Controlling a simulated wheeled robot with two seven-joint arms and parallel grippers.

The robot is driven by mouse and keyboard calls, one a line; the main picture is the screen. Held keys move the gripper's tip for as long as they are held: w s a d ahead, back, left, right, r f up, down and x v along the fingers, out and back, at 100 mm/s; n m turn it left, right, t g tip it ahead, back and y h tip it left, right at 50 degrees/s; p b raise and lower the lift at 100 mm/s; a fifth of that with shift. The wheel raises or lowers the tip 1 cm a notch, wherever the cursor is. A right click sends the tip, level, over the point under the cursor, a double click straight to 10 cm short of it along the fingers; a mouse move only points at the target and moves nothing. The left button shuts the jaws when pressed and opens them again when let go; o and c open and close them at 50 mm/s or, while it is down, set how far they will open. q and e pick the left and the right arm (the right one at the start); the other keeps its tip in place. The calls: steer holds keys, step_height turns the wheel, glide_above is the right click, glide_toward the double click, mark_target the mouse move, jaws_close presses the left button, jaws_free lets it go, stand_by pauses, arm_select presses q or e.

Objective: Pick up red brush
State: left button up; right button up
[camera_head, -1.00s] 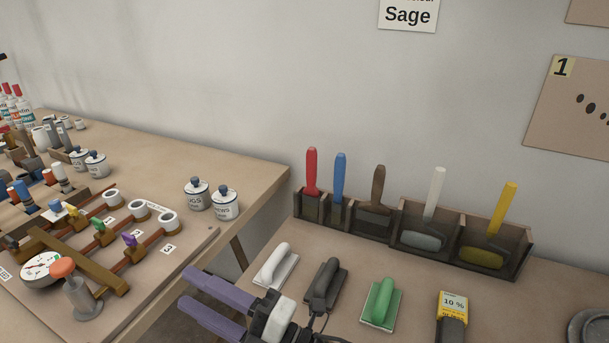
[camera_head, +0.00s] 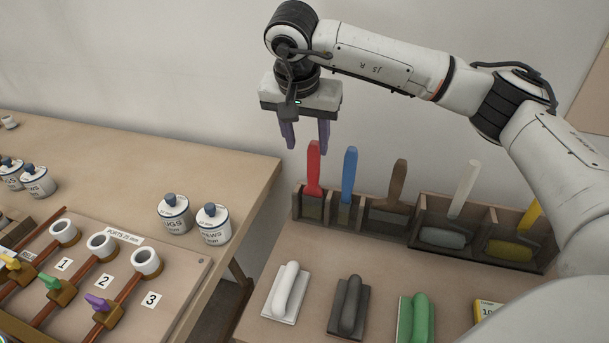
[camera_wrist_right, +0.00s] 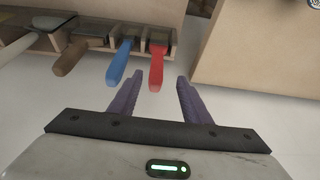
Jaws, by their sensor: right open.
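The red brush (camera_head: 313,172) stands upright, handle up, in the leftmost slot of the wooden holder at the wall. Its lower end is inside the slot. My right gripper (camera_head: 305,146) is open and empty, pointing down just above the top of the red handle. In the right wrist view the red brush (camera_wrist_right: 157,66) has its handle end near the gap between the purple fingers (camera_wrist_right: 156,90); the fingers do not visibly touch it. The blue brush (camera_wrist_right: 121,62) is close beside it. My left gripper is not in view.
The holder (camera_head: 471,257) also carries the blue (camera_head: 348,172), brown (camera_head: 398,183), white (camera_head: 464,188) and yellow (camera_head: 529,216) handled tools. White (camera_head: 287,291), grey (camera_head: 350,304) and green (camera_head: 416,320) floats lie in front. A second table (camera_head: 232,180) stands left across a gap.

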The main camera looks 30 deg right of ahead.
mark_target(312, 156)
steer(key=shift+h, duration=0.3)
steer(key=d+f, duration=0.1)
steer(key=w+d+f, duration=0.1)
steer(key=f, duration=0.1)
steer(key=shift+d+f, duration=0.2)
steer(key=x, duration=0.5)
steer(key=shift+a+f, duration=0.15)
steer(key=shift+f, duration=0.3)
jaws_close()
steer(key=shift+r, duration=0.1)
